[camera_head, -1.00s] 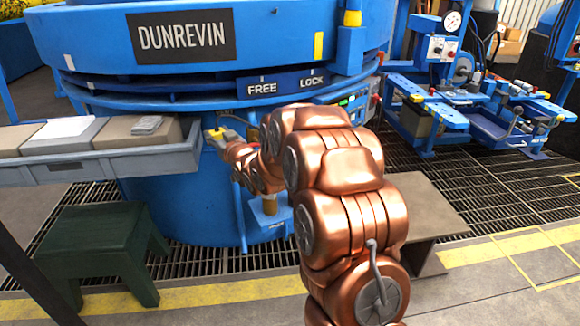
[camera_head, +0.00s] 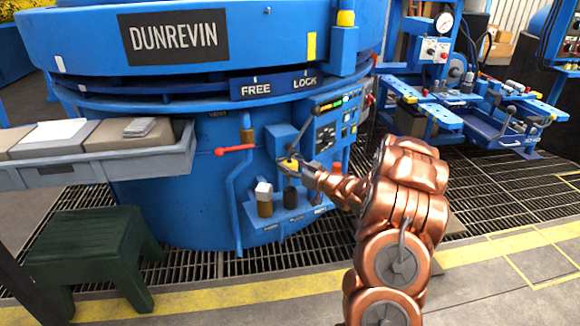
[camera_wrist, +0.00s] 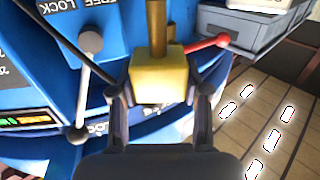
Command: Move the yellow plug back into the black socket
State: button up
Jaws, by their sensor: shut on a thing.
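The yellow plug (camera_head: 289,164) is in my gripper (camera_head: 290,163), in front of the blue furnace body. In the wrist view the yellow plug (camera_wrist: 157,77) is a block between the two dark fingers of my gripper (camera_wrist: 160,95). A brass shaft (camera_wrist: 156,28) runs up from the block in that picture. The black socket (camera_head: 290,196) appears as a short dark cylinder on a small blue shelf, just below my gripper. The plug looks apart from it. I cannot make out the socket in the wrist view.
A brown cylinder with a pale cap (camera_head: 264,197) stands left of the socket. A red-handled lever (camera_head: 236,150) and a blue pipe (camera_head: 236,205) are farther left. A control panel (camera_head: 330,135) is to the right. A grey tray (camera_head: 100,168) juts out at left, above a green stool (camera_head: 95,240).

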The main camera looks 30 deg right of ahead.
aim_at(290, 180)
jog(key=shift+f+b, duration=2.15)
jog(key=shift+f, duration=0.75)
jog(key=shift+s+r+p, duration=0.1)
jog(key=shift+s+p, duration=0.05)
jog(key=shift+p, duration=0.65)
jog(key=shift+f, duration=0.7)
jog(key=o, duration=0.9)
jog(key=p+v, duration=0.1)
jog(key=v, duration=1)
jog(key=shift+p, duration=0.3)
jog(key=shift+r, duration=0.1)
